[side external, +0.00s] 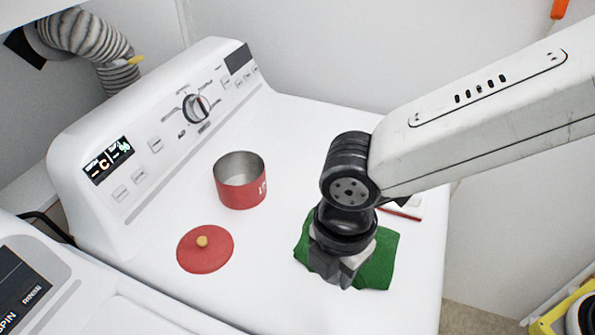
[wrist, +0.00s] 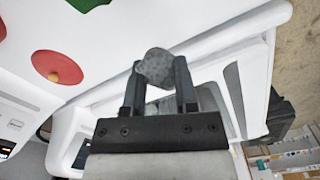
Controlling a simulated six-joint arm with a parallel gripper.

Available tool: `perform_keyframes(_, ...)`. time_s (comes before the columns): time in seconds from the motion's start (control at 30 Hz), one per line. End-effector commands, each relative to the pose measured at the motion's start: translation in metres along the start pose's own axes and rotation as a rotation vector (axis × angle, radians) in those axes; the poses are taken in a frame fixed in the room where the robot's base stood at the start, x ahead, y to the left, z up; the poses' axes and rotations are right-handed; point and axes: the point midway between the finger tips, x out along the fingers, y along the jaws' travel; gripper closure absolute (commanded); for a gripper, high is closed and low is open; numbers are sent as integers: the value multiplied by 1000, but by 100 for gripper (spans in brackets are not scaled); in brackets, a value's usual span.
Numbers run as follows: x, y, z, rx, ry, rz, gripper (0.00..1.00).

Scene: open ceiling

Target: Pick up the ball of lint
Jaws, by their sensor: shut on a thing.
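In the wrist view, a grey, rounded ball of lint (wrist: 156,66) sits between the fingertips of my gripper (wrist: 158,74). The two black fingers are shut on it from either side. In the side external view, my gripper (side external: 345,272) points down over the green cloth (side external: 380,262) on the white machine top. The ball is not clearly visible there, hidden by the gripper. I cannot tell from these views whether the ball touches the surface.
A red open canister (side external: 240,192) stands near the control panel. Its red lid (side external: 204,250) with a tan knob lies flat left of the cloth. A small red and white item (side external: 405,209) lies partly behind my arm. The front right of the machine top is clear.

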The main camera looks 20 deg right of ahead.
Motion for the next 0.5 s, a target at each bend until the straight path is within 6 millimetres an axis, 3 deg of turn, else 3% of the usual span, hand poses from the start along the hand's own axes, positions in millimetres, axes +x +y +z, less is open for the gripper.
perform_keyframes(0.2,-14,-28,10,-2,1,2,100)
perform_keyframes(0.5,-24,-50,18,-1,0,0,100)
